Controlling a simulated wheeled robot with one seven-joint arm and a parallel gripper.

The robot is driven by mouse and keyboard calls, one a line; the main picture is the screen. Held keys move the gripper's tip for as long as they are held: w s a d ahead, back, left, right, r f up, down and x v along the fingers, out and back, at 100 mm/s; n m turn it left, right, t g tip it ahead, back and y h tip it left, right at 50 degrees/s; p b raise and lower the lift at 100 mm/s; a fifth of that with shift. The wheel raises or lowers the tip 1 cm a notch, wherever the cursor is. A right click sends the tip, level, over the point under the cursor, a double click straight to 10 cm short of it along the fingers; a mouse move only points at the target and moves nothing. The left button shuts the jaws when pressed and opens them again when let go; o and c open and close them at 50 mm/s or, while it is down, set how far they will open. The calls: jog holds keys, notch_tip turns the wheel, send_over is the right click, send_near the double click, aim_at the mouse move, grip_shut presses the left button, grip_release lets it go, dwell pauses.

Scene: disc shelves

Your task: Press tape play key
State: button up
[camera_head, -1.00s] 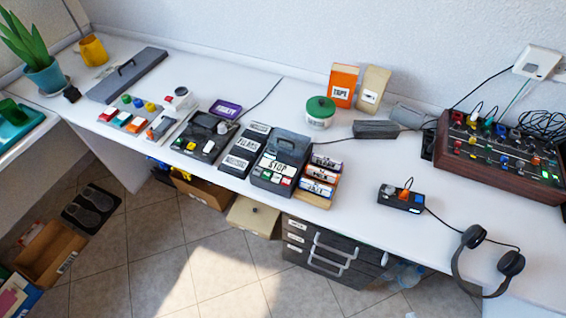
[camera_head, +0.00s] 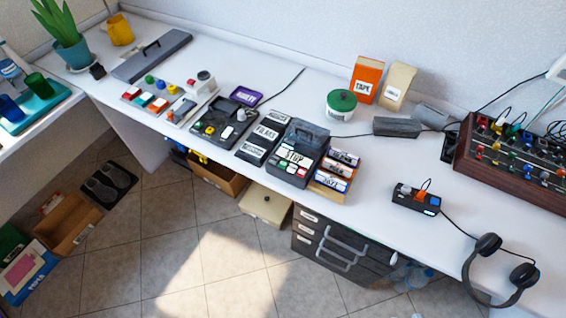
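The tape machine (camera_head: 299,155) is a dark box near the middle of the white desk, close to its front edge. It has a clear grey lid at the back and a white label reading STOP. Small white, red and green keys (camera_head: 291,172) sit along its front. Which key is play cannot be read at this size. My gripper is not in view.
Cassettes in a wooden rack (camera_head: 333,175) stand right against the machine, and dark labelled boxes (camera_head: 264,139) stand to its left. A small black device (camera_head: 416,199), headphones (camera_head: 499,270) and a mixer (camera_head: 515,160) are further right. Drawers (camera_head: 340,248) are below; tiled floor is open in front.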

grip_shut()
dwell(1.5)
